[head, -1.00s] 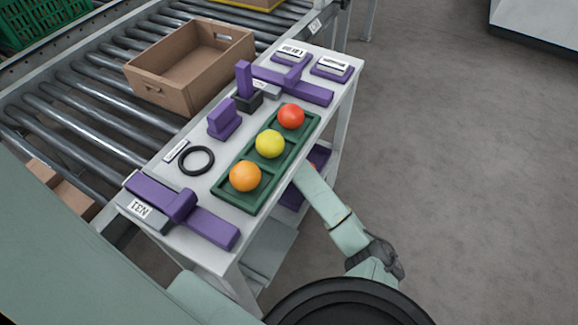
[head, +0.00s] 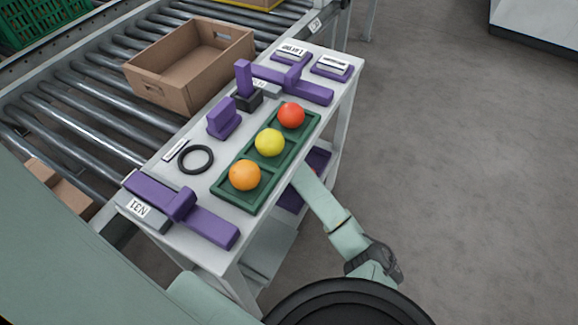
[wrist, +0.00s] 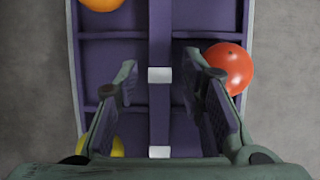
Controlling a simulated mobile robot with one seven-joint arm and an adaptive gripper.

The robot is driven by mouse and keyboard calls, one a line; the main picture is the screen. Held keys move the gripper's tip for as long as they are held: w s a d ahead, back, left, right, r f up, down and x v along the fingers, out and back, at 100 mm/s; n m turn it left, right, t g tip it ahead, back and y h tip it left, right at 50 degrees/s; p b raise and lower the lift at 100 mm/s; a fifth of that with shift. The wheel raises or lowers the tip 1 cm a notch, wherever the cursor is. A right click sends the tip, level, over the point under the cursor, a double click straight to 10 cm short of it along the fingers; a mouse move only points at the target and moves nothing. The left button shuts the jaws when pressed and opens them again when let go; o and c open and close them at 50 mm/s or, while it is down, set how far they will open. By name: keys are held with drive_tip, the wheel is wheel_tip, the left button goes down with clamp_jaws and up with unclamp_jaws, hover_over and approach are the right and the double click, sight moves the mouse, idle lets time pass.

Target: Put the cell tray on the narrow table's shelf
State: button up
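The purple cell tray (wrist: 110,60) fills the middle of the wrist view. It has several cells and a raised bar (wrist: 160,110) with white patches along its middle. Pale strips along both sides look like the edges of the shelf (wrist: 73,50) under it. In the head view, part of the tray (head: 318,160) shows below the narrow table's top (head: 255,222), mostly hidden by the top and my arm. My gripper (wrist: 160,80) is open, one finger on each side of the bar, with visible gaps. Its fingers are hidden in the head view.
In the wrist view, the tray's cells hold an orange tomato (wrist: 101,3), a red tomato (wrist: 228,68) and a partly hidden yellow one (wrist: 112,148). A green tray (head: 223,188), purple fixtures and a black ring (head: 196,160) occupy the tabletop. The floor (head: 460,190) at right is clear.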

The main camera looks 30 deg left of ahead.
drive_tip(key=shift+r, duration=0.1)
drive_tip(key=s, duration=0.7)
drive_tip(key=s+r, duration=0.1)
drive_tip(key=s, duration=0.3)
drive_tip(key=shift+s+d, duration=0.1)
drive_tip(key=shift+d, duration=0.25)
drive_tip(key=shift+s, duration=0.65)
drive_tip(key=shift+d, duration=0.1)
